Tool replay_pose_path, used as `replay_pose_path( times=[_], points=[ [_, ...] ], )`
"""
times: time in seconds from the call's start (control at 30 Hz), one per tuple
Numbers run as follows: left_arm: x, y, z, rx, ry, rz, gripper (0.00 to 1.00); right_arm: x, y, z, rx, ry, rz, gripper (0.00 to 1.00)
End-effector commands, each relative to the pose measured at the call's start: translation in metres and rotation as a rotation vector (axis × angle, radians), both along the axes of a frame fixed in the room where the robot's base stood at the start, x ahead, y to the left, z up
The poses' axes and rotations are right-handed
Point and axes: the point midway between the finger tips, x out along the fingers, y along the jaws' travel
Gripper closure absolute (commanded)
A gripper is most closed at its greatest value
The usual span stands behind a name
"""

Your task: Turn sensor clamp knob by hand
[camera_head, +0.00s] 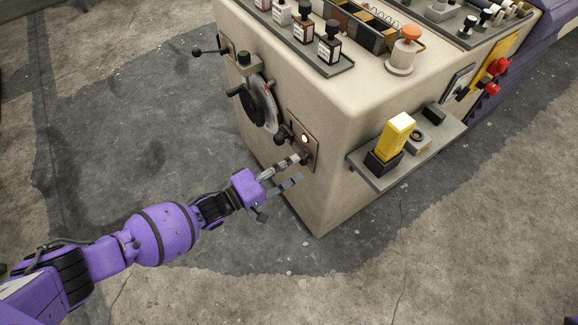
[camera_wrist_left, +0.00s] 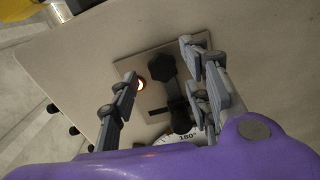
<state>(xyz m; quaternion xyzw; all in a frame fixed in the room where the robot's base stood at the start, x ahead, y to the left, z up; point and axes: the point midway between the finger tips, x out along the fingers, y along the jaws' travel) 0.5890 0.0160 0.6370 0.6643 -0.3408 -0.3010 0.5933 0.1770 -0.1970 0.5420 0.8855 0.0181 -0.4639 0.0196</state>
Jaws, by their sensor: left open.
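A small beige plate on the machine's side (camera_head: 314,149) carries a glowing round light (camera_head: 304,139) and black fittings. In the left wrist view, a dark lobed knob (camera_wrist_left: 161,67) sits on this plate (camera_wrist_left: 122,68) beside the lit light (camera_wrist_left: 140,84). I take it to be the clamp knob. Another black knob-like part (camera_wrist_left: 181,121) is lower, near the 180° dial. My left gripper (camera_head: 299,169) is open in front of the plate. In the left wrist view, its fingers (camera_wrist_left: 159,60) lie on either side of the lobed knob. I cannot tell whether they touch it. My right gripper is not in view.
A graduated dial (camera_head: 262,102) with black handles is left of the plate. A side shelf (camera_head: 370,174) with a yellow-topped block (camera_head: 397,135) juts out on the right. Bottles (camera_head: 329,45) and an orange mushroom button (camera_head: 409,36) are on top. The grey floor (camera_head: 180,120) is clear.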

Motion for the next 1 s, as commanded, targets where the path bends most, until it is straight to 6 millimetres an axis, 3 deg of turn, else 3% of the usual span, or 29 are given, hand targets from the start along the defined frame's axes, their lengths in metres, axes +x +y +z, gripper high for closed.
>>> replay_pose_path(
  times=[0.9,1.0],
  points=[
    [0.013,-0.017,0.002,0.002,-0.008,0.000,0.56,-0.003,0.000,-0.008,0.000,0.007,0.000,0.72],
    [0.013,-0.017,0.002,0.002,-0.008,-0.001,0.68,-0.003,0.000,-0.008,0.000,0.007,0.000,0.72]
  ],
)
